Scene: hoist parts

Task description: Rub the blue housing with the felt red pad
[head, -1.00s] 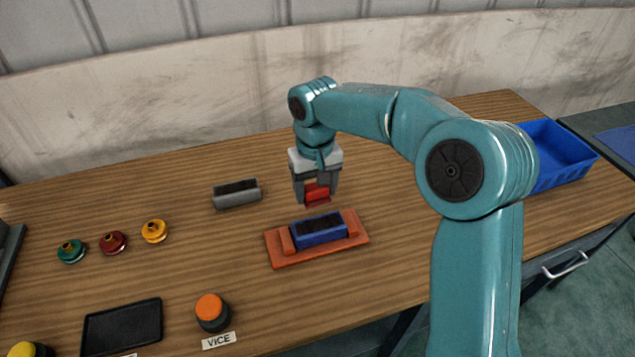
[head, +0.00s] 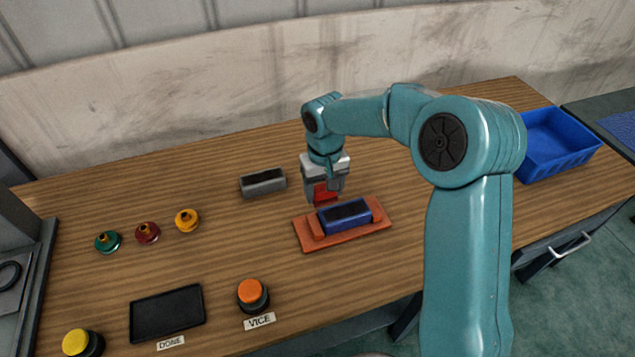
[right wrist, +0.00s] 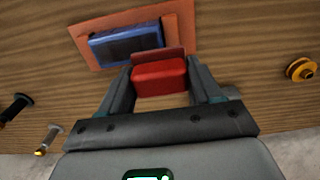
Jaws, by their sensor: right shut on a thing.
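The blue housing (head: 345,218) has a dark top and sits between the jaws of the orange-red vice (head: 312,244). The housing (right wrist: 125,45) also shows in the right wrist view, just beyond the pad. My right gripper (head: 325,195) is shut on the red pad (head: 322,192), behind and slightly left of the housing in the head view. In the right wrist view the pad (right wrist: 160,77) is a red block with a thin darker plate on its far side, close to the housing. I cannot tell whether they touch. My left gripper is not in view.
A grey housing (head: 263,182) stands left of my right gripper. Green, dark red and yellow wheel-like parts (head: 187,220) lie further left. An orange button (head: 252,294) by the VICE label, a black tray (head: 167,313) and a yellow button (head: 82,343) are in front. A blue bin (head: 560,150) stands right.

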